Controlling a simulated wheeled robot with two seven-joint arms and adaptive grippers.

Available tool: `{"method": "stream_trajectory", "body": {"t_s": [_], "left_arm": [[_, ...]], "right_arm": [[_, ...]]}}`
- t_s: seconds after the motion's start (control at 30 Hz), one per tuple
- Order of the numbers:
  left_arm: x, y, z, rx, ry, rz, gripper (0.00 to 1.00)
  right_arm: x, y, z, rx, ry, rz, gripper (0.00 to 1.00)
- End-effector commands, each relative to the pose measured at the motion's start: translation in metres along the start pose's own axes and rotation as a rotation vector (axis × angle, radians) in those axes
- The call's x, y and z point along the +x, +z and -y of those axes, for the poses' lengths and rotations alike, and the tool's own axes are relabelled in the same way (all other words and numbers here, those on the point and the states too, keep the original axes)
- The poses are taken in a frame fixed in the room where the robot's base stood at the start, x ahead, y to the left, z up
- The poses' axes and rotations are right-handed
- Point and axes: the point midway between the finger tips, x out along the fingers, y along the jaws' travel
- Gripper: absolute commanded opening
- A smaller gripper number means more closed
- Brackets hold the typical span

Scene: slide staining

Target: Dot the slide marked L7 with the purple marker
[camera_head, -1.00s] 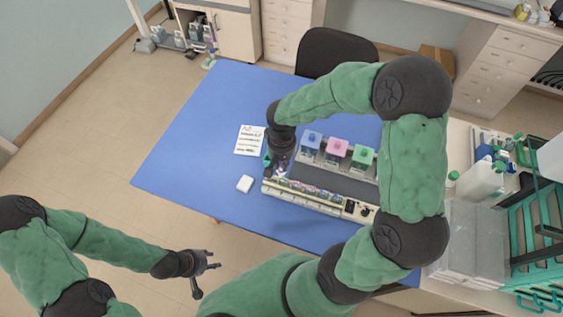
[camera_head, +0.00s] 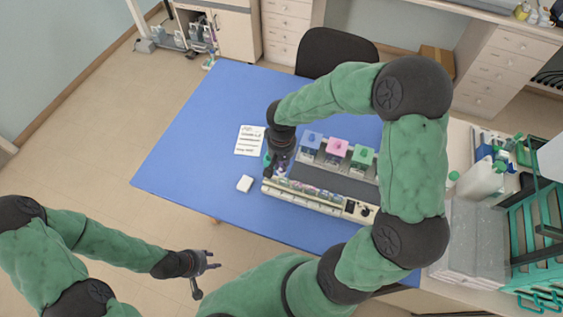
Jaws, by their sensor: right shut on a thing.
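A pale rack (camera_head: 335,207) on the blue table holds a row of small slides or vials (camera_head: 300,188) along its front edge. Their labels are too small to read, so I cannot tell which is L7. My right gripper (camera_head: 270,172) points down over the left end of the rack. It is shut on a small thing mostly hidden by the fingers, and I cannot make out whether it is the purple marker. My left gripper (camera_head: 205,272) is open and empty, off the table over the floor at the lower left.
Blue, pink and green topped jars (camera_head: 337,148) stand along the back of the rack. The blue table (camera_head: 190,140) is clear at left. Bottles (camera_head: 485,178) and a teal rack (camera_head: 530,240) crowd the right.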

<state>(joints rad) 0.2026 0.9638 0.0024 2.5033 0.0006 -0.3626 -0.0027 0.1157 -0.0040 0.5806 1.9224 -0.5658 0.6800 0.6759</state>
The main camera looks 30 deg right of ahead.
Motion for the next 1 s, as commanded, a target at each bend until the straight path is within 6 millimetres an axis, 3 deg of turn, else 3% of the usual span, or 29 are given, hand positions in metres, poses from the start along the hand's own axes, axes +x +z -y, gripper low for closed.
{"method": "stream_trajectory", "body": {"t_s": [0.33, 1.0], "left_arm": [[-0.003, 0.0, -0.001, 0.0, 0.0, 0.0, 0.4], [-0.031, 0.001, -0.011, 0.0, 0.0, 0.0, 0.4]], "right_arm": [[-0.004, 0.001, 0.0, 0.0, 0.0, 0.002, 0.0], [-0.051, 0.0, 0.0, -0.001, 0.0, 0.0, 0.0]]}}
